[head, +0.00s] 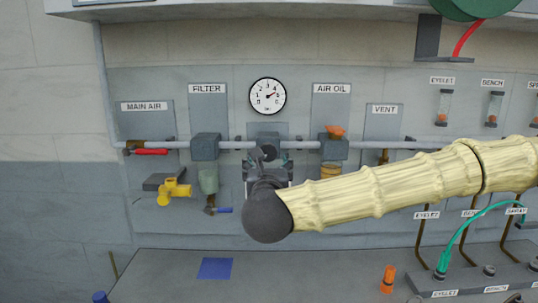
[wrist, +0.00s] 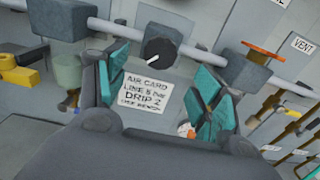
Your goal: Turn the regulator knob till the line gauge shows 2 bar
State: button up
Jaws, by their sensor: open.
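The regulator knob (wrist: 158,50) is black and round with a white pointer line, on a grey block in the pipe. In the wrist view it lies beyond my gripper (wrist: 162,82), between the directions of the two teal-padded fingers. The fingers are spread and hold nothing. In the head view my gripper (head: 268,170) is in front of the regulator block (head: 268,138) and hides much of it. The line gauge (head: 268,96) is white and round above it. Its needle points right and slightly up, around 4 to 5; the exact reading is too small to tell.
The filter (head: 206,146) is left of the regulator, the orange-topped air oil unit (head: 334,132) right. A yellow valve (head: 174,190) sits lower left.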

aim_at(268, 155)
jog(key=w+p, duration=0.3)
jog(key=w, duration=0.6)
jog(key=shift+w, duration=0.15)
jog(key=c, duration=1)
